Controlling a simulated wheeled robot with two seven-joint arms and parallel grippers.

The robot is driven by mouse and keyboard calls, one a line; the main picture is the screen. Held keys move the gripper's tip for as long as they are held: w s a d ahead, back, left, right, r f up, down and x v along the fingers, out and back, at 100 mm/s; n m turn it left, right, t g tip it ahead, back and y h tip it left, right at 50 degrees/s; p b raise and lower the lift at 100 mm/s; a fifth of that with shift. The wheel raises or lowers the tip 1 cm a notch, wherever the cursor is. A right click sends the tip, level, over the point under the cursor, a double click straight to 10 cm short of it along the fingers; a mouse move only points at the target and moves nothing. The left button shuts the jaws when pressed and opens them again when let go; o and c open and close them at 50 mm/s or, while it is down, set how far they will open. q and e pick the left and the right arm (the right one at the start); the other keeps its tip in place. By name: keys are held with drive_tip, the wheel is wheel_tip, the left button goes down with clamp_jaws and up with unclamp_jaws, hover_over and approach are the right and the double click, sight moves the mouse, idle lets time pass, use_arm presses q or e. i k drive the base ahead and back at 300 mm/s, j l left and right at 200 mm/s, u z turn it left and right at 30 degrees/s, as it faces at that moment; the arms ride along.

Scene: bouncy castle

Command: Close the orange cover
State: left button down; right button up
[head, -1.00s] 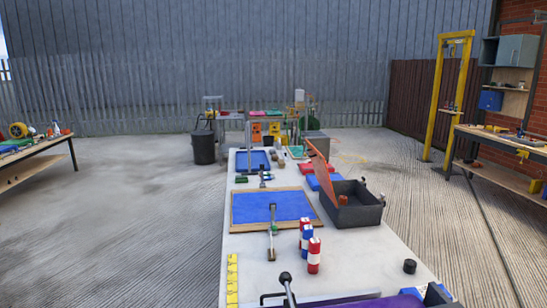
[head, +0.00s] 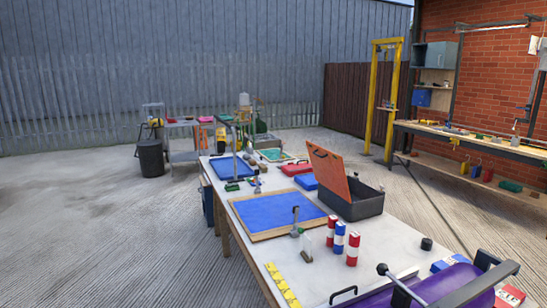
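The orange cover (head: 328,171) is a flat panel standing raised and tilted along the left side of a dark grey open-topped box (head: 365,207). The box sits on the right side of a long pale worktable (head: 240,242). The cover's broad face is toward me, with a small dark handle or latch near its upper edge. The cover hides part of the box's inside, and I cannot tell what lies in it. Neither of my grippers shows in the head view.
Red, white and blue cylinders (head: 339,238) stand in front of the box. A blue wood-framed panel (head: 277,213) lies to the left. A purple item (head: 440,286) with black handles and a knobbed lever (head: 383,269) fills the near right. Bare concrete surrounds the table.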

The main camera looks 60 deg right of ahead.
sight(329, 169)
drive_tip(key=i+z, duration=0.2)
drive_tip(key=i, duration=0.2)
drive_tip(key=i+j+z, duration=0.2)
drive_tip(key=i, duration=0.2)
drive_tip(key=i+j+z, duration=0.2)
drive_tip(key=i, duration=0.2)
drive_tip(key=i+l+z, duration=0.15)
drive_tip(key=i+z, duration=0.25)
drive_tip(key=i+l+z, duration=0.1)
drive_tip(key=z, duration=0.3)
drive_tip(key=i+j+z, duration=0.1)
drive_tip(key=i+z, duration=0.35)
drive_tip(key=i+j+z, duration=0.15)
drive_tip(key=z, duration=0.25)
drive_tip(key=i+j+z, duration=0.25)
drive_tip(key=z, duration=0.15)
drive_tip(key=i, duration=0.15)
